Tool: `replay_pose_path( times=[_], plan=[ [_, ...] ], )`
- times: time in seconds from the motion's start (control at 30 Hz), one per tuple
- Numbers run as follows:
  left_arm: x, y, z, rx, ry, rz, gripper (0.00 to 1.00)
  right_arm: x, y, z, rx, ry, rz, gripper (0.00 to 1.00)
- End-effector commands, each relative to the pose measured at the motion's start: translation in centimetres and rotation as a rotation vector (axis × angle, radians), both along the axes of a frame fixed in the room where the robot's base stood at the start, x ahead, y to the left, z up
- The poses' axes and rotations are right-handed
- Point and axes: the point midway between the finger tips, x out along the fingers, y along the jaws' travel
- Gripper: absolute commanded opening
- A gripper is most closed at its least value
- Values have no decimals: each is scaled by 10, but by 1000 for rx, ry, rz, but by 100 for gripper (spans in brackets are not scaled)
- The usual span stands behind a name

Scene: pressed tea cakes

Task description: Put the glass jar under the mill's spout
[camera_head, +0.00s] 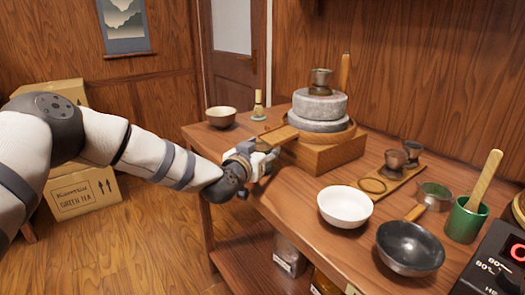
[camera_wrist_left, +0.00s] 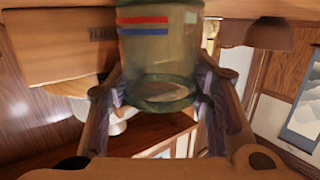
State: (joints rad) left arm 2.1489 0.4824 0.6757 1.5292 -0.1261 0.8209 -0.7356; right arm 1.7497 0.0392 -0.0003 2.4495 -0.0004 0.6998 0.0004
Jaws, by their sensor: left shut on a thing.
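The glass jar (camera_wrist_left: 160,50) is greenish and see-through, with a red and a blue stripe, and fills the middle of the left wrist view. My left gripper (camera_wrist_left: 164,90) is shut on it, one finger on each side. In the head view the left gripper (camera_head: 262,163) is at the table's left edge, beside the mill's wooden base (camera_head: 325,155) and just below its wooden spout (camera_head: 277,135). The grey stone mill (camera_head: 320,105) stands on that base. The jar is mostly hidden behind the gripper in the head view, so I cannot tell whether it is exactly under the spout.
A tan bowl (camera_head: 221,117) and a whisk on a stand (camera_head: 258,106) are behind the gripper. A white bowl (camera_head: 345,207), a dark pan (camera_head: 410,247) and a green cup (camera_head: 464,221) stand toward the front right. Bare tabletop (camera_head: 290,185) lies between gripper and white bowl.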

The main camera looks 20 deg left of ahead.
Motion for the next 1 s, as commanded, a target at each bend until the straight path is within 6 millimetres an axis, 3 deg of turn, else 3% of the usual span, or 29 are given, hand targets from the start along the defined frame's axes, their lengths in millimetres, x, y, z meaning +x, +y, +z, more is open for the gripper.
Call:
replay_pose_path(
  times=[0.13, 0.17, 0.23, 0.27, 0.63, 1.0],
  plan=[
    [0, 0, -5, 0, 1, 1, 12, -1, 0, -1, 0, 5, 0, 40],
    [0, 0, -5, 0, 1, 1, 49, -1, 0, -1, 0, 5, 0, 40],
    [0, 0, -4, 0, 0, 1, 65, -1, 0, -1, 0, 4, 0, 40],
    [0, 0, -4, 0, 0, 1, 67, -1, 0, -1, 0, 4, 0, 40],
    [-3, 0, 3, 0, -2, 0, 67, 1, 0, 2, 0, -5, 0, 40],
    [-84, 6, 23, 0, -12, -1, 67, 30, 0, 29, 1, -110, -1, 40]
  ],
)
